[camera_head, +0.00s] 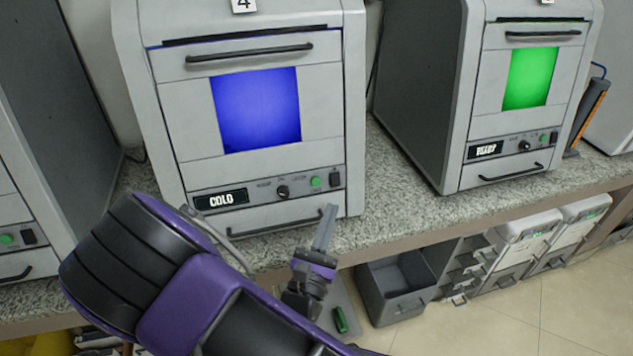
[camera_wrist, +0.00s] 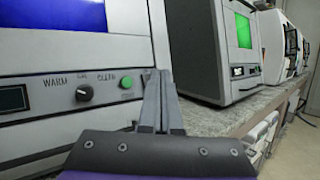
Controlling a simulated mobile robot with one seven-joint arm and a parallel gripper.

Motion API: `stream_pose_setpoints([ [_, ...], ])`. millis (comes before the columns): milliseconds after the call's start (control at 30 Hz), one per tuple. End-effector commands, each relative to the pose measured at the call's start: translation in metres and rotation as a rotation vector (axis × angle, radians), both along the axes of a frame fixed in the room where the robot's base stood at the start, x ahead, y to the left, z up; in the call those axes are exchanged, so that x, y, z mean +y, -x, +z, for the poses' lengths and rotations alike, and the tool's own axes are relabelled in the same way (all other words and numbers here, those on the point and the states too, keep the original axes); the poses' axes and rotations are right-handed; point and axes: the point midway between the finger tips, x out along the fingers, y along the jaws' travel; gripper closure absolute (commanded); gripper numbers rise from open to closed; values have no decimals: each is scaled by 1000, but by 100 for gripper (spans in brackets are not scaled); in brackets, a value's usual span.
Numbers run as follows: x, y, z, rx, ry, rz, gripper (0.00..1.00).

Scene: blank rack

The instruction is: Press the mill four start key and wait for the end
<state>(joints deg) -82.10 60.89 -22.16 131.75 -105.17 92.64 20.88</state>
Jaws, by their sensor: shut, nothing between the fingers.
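Mill four (camera_head: 180,70), a grey box with a "4" label on top, stands on the counter. Its window (camera_head: 255,110) is blue and its display (camera_head: 221,200) reads "COLD". A round green key (camera_head: 316,182) sits on its panel, right of a black knob (camera_head: 283,192) and left of a black switch (camera_head: 335,179). My gripper (camera_head: 327,212) is shut and empty, just below and in front of the panel. In the wrist view the green key (camera_wrist: 127,82) is just left of my fingertips (camera_wrist: 158,76), apart from them in the picture. The gap in depth is unclear.
Another grey machine (camera_head: 420,90) with a green window stands to the right. A grey side unit (camera_head: 30,160) with its own green key is at the left. Mill four's lower handle (camera_head: 275,222) lies behind my gripper. Open bins (camera_head: 400,285) sit below the counter edge.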

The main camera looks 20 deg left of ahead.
Motion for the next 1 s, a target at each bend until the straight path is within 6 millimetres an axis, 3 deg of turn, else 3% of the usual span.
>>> stream_pose_setpoints([
  [600, 37, -63, -17, 0, -2, -2, 100],
  [1000, 43, -71, -18, 1, 0, 0, 100],
])
